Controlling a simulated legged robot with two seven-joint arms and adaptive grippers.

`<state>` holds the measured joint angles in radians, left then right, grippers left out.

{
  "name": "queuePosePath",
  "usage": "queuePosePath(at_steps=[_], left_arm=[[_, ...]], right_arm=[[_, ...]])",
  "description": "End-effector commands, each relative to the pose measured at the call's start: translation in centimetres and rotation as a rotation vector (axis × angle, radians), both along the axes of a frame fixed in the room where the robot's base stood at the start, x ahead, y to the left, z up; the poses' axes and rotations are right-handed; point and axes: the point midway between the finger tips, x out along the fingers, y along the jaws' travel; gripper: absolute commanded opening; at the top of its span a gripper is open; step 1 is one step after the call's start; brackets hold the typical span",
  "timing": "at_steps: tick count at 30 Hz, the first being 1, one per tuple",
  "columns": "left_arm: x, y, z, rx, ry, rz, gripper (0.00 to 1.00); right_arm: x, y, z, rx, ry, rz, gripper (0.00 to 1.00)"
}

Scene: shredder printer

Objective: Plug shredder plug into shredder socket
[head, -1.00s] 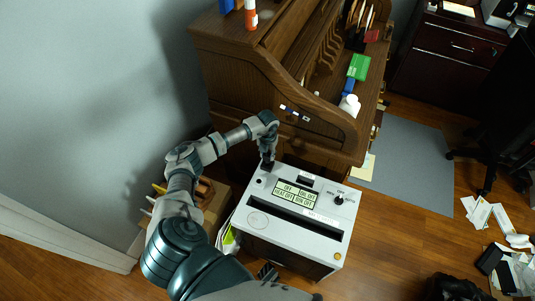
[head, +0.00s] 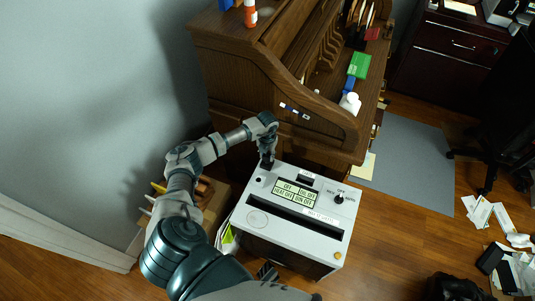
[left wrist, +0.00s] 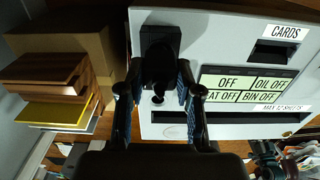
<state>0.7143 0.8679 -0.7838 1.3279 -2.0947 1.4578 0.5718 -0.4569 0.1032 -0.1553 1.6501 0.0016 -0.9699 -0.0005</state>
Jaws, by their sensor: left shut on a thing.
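The white-topped shredder (head: 262,218) stands on the floor in front of the wooden desk. My left gripper (head: 267,163) is over its back left corner, pointing down. In the left wrist view my left gripper (left wrist: 160,92) is shut on the dark shredder plug (left wrist: 157,66), which sits between the fingers. A black square block (left wrist: 160,35), seemingly the shredder socket, lies right at the plug on the white top. Black on black hides whether the plug is inside it. A dark part (head: 268,272) at the shredder's front seems to be my right gripper; its jaws are unclear.
The wooden roll-top desk (head: 235,75) rises close behind the shredder. Cardboard boxes (left wrist: 85,35) stand left of it. A switch knob (head: 339,199) sticks up at the right of the top. Papers and a dark bag lie on the floor at right.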

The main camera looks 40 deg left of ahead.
Motion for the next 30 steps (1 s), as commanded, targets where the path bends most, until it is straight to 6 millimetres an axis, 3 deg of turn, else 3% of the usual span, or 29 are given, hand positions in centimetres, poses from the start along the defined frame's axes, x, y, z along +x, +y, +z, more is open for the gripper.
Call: queuePosePath(at_steps=[16, 17, 19, 20, 30], left_arm=[[0.0, 0.0, -1.7, 0.0, 0.0, -0.001, 0.0], [0.0, 0.0, -1.6, -0.001, -0.001, -0.001, 0.42], [0.0, 0.0, -1.6, -0.001, -0.001, -0.001, 0.59], [0.0, 0.0, -1.6, -0.001, -0.001, 0.0, 0.63], [0.0, 0.0, -1.3, 0.0, -0.001, 0.0, 0.63]], right_arm=[[-0.4, 0.0, -1.2, 0.0, 0.007, 0.0, 0.4], [-0.3, 0.0, -1.1, 0.0, 0.007, 0.0, 0.4], [-0.3, 0.0, -1.0, 0.0, 0.006, 0.0, 0.4], [-0.3, 0.0, -1.0, 0.0, 0.006, 0.0, 0.4], [-0.3, 0.0, -1.0, 0.0, 0.007, 0.0, 0.4]])
